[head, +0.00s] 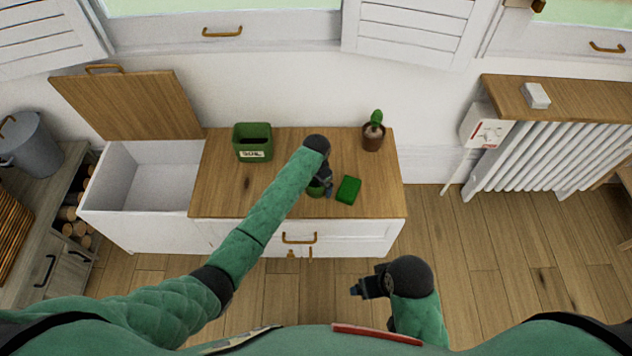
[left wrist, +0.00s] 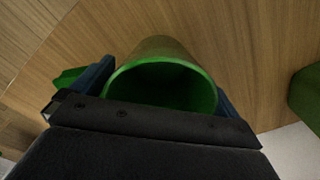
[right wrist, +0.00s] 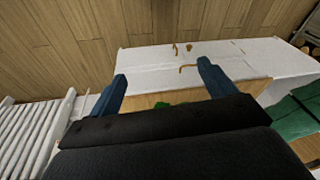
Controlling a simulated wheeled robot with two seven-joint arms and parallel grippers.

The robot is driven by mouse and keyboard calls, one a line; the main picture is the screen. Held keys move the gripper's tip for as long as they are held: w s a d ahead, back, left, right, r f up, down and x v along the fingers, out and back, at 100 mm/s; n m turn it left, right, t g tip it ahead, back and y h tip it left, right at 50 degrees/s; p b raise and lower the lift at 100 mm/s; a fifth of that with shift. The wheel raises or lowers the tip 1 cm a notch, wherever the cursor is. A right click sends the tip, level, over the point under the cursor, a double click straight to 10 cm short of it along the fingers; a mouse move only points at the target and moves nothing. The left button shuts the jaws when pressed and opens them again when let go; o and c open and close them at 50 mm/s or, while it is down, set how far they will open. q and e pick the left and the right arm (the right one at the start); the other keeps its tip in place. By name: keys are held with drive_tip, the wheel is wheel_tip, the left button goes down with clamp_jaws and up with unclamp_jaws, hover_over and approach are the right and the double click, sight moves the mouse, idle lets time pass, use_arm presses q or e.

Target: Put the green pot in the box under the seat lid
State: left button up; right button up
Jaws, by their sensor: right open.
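The green pot (head: 315,189) stands on the wooden bench top (head: 220,190), partly hidden under my left gripper (head: 324,187). In the left wrist view the pot's open mouth (left wrist: 160,90) faces the camera and looks empty. The fingers of my left gripper (left wrist: 155,85) lie on either side of it, close to its wall; I cannot tell whether they press on it. The seat lid (head: 125,105) is raised against the wall. The white box (head: 155,175) below it is open and looks empty. My right gripper (head: 368,288) is open and empty in front of the bench.
A green labelled bin (head: 252,143) stands on the bench between the pot and the box. A flat green block (head: 348,190) lies just right of the pot. A plant in a brown pot (head: 373,137) stands at the back right. A radiator (head: 545,160) is further right.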

use_arm(q)
wheel_tip(320, 180, up, 11)
drive_tip(key=s+a+f+n+h, duration=0.1)
drive_tip(key=s+a, duration=0.1)
drive_tip(key=s, duration=0.8)
drive_tip(key=s+a+f+n+h, duration=0.1)
drive_tip(key=s+a+n, duration=0.1)
drive_tip(key=s, duration=0.8)
drive_tip(key=s+a+r+n+t, duration=0.1)
drive_tip(key=s+a+r, duration=0.2)
drive_tip(key=s, duration=0.7)
drive_tip(key=s+a+r+n+t, duration=0.1)
drive_tip(key=s+a+r+n, duration=0.1)
drive_tip(key=s+a, duration=0.4)
drive_tip(key=s+r+b, duration=0.1)
drive_tip(key=s, duration=0.3)
drive_tip(key=shift+r+n, duration=0.2)
drive_tip(key=shift+n, duration=0.1)
use_arm(e)
drive_tip(key=shift+w+a+f, duration=0.25)
drive_tip(key=shift+a+f, duration=0.3)
drive_tip(key=shift+f, duration=0.1)
use_arm(q)
drive_tip(key=shift+a, duration=0.1)
use_arm(e)
drive_tip(key=shift+d, duration=0.1)
use_arm(q)
drive_tip(key=shift+r, duration=0.1)
